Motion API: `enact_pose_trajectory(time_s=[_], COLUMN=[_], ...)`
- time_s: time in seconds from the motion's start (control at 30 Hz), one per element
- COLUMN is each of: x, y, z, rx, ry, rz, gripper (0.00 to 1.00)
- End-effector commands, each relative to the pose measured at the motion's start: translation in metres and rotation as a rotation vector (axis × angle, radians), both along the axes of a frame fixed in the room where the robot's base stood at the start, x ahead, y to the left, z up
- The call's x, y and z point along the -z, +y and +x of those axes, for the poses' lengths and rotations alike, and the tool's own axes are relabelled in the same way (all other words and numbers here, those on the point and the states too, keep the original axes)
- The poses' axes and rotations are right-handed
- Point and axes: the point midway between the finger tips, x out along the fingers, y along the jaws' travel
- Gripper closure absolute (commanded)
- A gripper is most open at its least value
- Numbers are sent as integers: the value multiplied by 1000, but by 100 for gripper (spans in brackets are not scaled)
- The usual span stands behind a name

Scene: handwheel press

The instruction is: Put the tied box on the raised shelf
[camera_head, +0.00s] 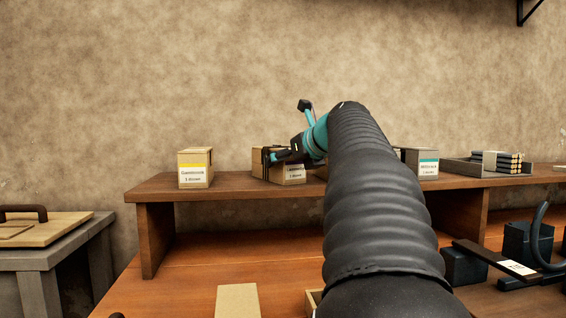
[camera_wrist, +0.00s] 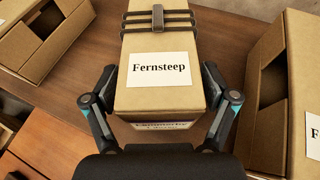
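The tied box (camera_wrist: 158,95) is tan cardboard with dark straps, a dark buckle-like piece on top and a white "Fernsteep" label. In the wrist view it stands between the two fingers of my gripper (camera_wrist: 160,78), which lie against its left and right sides. In the head view the box (camera_head: 291,177) is at the raised shelf (camera_head: 225,191), label to the front, partly hidden by my gripper (camera_head: 277,156) and arm. Its base looks level with the shelf top, but I cannot tell whether it bears full weight there.
A yellow-labelled box (camera_head: 195,168) stands to the left on the shelf, a green-labelled box (camera_head: 421,163) to the right. A tray of rods (camera_head: 497,160) is farther right. Below are a dark press part (camera_head: 464,265) and a tan block (camera_head: 237,300). Wall behind.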

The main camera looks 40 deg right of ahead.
Motion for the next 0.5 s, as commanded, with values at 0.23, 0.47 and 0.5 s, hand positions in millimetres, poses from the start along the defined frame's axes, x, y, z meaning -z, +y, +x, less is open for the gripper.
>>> enact_pose_trajectory(time_s=[0.23, 0.47, 0.5], x=[0, -3, -5], y=[0, 0, 0], z=[0, -7, -11], rx=[0, 0, 1], ry=[0, 0, -1], rz=[0, 0, 0], gripper=[2, 2, 2])
